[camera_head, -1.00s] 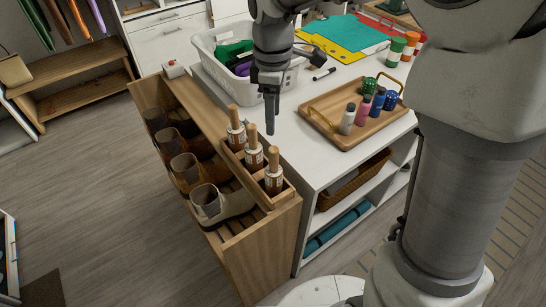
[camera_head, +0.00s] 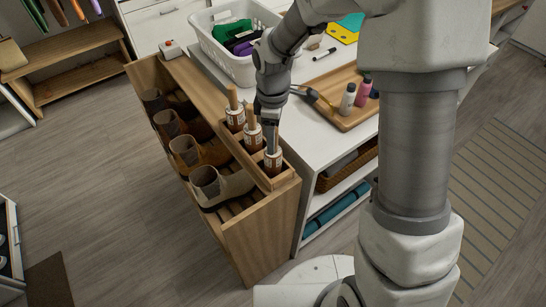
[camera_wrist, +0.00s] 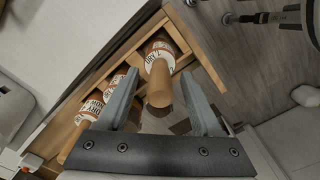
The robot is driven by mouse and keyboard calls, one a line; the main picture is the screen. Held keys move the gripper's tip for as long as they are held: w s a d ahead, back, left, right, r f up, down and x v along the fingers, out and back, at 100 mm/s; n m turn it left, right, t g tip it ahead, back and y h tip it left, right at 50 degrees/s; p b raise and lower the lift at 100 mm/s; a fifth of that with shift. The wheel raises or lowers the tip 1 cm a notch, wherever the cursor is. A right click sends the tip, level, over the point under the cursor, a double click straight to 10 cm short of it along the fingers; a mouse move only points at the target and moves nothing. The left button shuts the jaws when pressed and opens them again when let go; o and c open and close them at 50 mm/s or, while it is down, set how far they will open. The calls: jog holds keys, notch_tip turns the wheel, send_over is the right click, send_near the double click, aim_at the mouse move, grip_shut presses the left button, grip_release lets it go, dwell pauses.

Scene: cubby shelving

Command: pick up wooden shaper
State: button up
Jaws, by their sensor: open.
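Three wooden shapers with rounded wooden handles and white-and-brown labels stand upright in a row in a narrow wooden holder (camera_head: 283,180). The back one (camera_head: 234,112) and the middle one (camera_head: 253,136) show in the head view. The front one (camera_head: 273,163) is partly hidden by my gripper (camera_head: 271,146), which points down over it. In the wrist view, my gripper (camera_wrist: 161,76) is open, with one finger on each side of the front shaper's handle (camera_wrist: 159,86). I cannot tell whether either finger touches it. The other two shapers (camera_wrist: 92,108) lie outside the left finger.
The holder sits on a wooden shoe rack (camera_head: 262,232) with several boots (camera_head: 221,186). A white table (camera_head: 312,140) beside it carries a white basket (camera_head: 236,66) and a wooden tray (camera_head: 345,112) with bottles. Open floor (camera_head: 110,170) lies left.

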grip_shut()
dwell(0.3)
dwell(1.1)
